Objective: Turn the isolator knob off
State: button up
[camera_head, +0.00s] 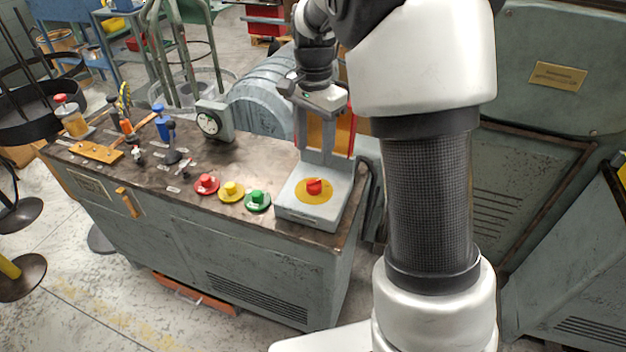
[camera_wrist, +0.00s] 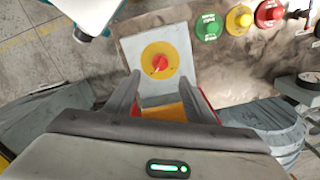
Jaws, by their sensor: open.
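The isolator knob (camera_head: 314,186) is red and sits on a round yellow plate (camera_head: 300,196) on top of a grey box (camera_head: 306,219) at the console's right end. In the wrist view the knob (camera_wrist: 160,62) shows unobstructed ahead of the fingers. My gripper (camera_wrist: 163,80) is open and empty, its two dark fingers spread below the knob in the picture, apart from it. In the head view my gripper (camera_head: 316,100) is above and behind the knob, near the upright orange-and-red panel (camera_head: 340,128).
Red (camera_head: 207,184), yellow (camera_head: 231,192) and green (camera_head: 257,201) buttons stand left of the box. A dial gauge (camera_head: 214,122) and several small tools are farther left on the worktop (camera_head: 185,205). A large grey cabinet (camera_head: 545,100) stands at the right.

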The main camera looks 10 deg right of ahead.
aim_at(314, 181)
notch_tip(314, 181, down, 11)
jog(key=shift+r+b, duration=0.2)
jog(key=shift+b, duration=0.7)
jog(key=c, duration=1.1)
jog(key=shift+o, duration=0.2)
